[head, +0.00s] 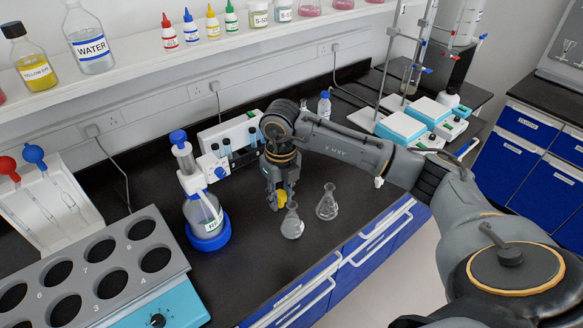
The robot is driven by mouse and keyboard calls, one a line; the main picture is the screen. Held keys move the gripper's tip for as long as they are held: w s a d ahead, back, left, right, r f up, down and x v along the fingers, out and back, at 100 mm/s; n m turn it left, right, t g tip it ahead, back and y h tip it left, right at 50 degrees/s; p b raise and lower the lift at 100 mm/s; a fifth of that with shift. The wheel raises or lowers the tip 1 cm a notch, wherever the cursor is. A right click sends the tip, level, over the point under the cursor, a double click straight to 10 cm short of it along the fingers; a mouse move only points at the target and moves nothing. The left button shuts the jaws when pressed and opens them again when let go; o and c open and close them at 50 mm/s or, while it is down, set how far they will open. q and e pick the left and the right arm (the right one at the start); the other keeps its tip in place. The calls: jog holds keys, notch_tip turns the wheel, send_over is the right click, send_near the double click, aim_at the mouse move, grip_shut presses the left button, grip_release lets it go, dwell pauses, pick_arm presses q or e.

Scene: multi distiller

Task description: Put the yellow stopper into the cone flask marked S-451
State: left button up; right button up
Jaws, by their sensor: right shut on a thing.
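My right gripper (279,200) points down over the black bench and is shut on the yellow stopper (281,200). The stopper is just left of and close to the neck of a glass cone flask (292,226); whether they touch I cannot tell. A second cone flask (327,206) stands upright to the right, apart from the first. No mark can be read on either flask. The gripper hides part of the stopper. My left gripper is not in view.
A bottle with a dispenser (203,217) in a blue ring base stands left of the gripper. A block with numbered holes (105,275) fills the front left. A white rack with tubes (232,139) stands behind. The bench's front edge lies close to the flasks.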

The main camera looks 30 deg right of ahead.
jog(key=d+m, duration=0.1)
jog(key=m, duration=0.1)
jog(key=w+d+r+m+p, duration=0.1)
jog(key=m, duration=0.2)
jog(key=d+m+p, duration=0.1)
jog(key=m, duration=0.2)
jog(key=shift+w+d+r, duration=0.2)
jog(key=shift+w, duration=0.05)
jog(key=shift+w+d+f+m+b, duration=0.1)
jog(key=shift+d+f+m+b, duration=0.1)
jog(key=shift+f+m, duration=0.35)
jog(key=shift+w+d+f+m+b, duration=0.15)
jog(key=shift+f+m+b, duration=0.1)
jog(key=shift+f+m, duration=0.3)
jog(key=shift+s+d+f+m+b, duration=0.1)
jog(key=shift+d+f+m+b, duration=0.1)
jog(key=shift+f+m, duration=0.35)
pick_arm(q)
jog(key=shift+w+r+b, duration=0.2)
jog(key=shift+b, duration=0.5)
pick_arm(e)
jog(key=shift+f, duration=1.15)
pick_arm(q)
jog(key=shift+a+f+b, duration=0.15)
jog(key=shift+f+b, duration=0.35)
pick_arm(e)
jog(key=shift+f, duration=0.6)
jog(key=o, duration=0.8)
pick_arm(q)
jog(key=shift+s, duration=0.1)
